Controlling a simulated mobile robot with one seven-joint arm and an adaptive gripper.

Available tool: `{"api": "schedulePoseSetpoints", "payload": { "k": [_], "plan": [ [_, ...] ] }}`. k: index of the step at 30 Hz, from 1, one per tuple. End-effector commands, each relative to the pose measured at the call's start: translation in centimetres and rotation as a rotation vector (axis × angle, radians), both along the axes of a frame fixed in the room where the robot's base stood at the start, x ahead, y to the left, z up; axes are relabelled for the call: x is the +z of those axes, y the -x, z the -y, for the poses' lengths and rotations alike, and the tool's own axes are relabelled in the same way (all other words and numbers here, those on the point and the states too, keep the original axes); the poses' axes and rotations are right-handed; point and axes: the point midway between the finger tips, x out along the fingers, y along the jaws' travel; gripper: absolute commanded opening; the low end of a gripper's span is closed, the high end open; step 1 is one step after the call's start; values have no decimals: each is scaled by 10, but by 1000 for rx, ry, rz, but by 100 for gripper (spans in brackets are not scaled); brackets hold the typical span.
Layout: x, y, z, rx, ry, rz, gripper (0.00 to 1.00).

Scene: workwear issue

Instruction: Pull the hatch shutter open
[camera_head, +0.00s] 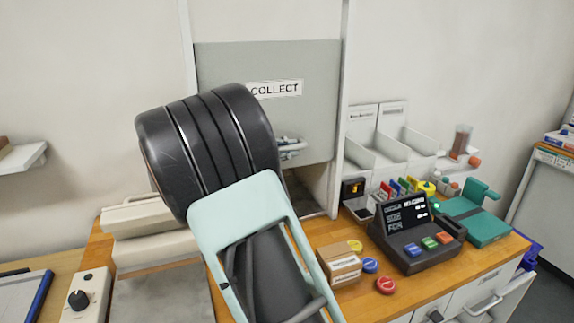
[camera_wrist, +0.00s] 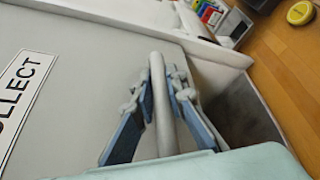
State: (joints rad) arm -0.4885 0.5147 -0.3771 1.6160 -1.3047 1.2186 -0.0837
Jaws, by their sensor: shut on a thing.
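The hatch shutter (camera_head: 318,65) is a flat grey panel with a COLLECT label (camera_head: 274,89), standing between white uprights behind the counter. In the wrist view the shutter (camera_wrist: 95,45) fills the left side. Its handle is a pale round bar (camera_wrist: 166,110). My gripper (camera_wrist: 161,88) is shut on this bar, with one blue-grey finger on each side. In the head view my gripper (camera_head: 291,148) is at the panel's lower part, mostly hidden by my arm. The panel's lower edge stands above the counter, with a shadowed gap (camera_head: 316,184) visible below it.
Right of the hatch, the wooden counter (camera_head: 484,262) holds a keypad terminal (camera_head: 412,234), a small carton (camera_head: 339,264), coloured discs (camera_head: 385,285) and a green device (camera_head: 478,222). White bins (camera_head: 375,158) stand behind them. A knob box (camera_head: 85,297) sits at left.

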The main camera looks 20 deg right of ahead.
Motion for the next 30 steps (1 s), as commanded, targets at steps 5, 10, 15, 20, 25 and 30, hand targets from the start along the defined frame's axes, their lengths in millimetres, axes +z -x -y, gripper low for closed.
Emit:
{"api": "schedulePoseSetpoints", "payload": {
  "k": [5, 10, 15, 20, 25, 30],
  "plan": [
    [49, -1, 0, 1, 4, 6, 0],
    [69, -1, 0, 1, 5, 6, 0],
    [75, -1, 0, 1, 5, 4, 0],
    [76, -1, 0, 2, 4, 4, 0],
    [75, -1, 0, 2, 4, 4, 0],
    [74, -1, 0, 2, 4, 3, 20]
  ]
}}
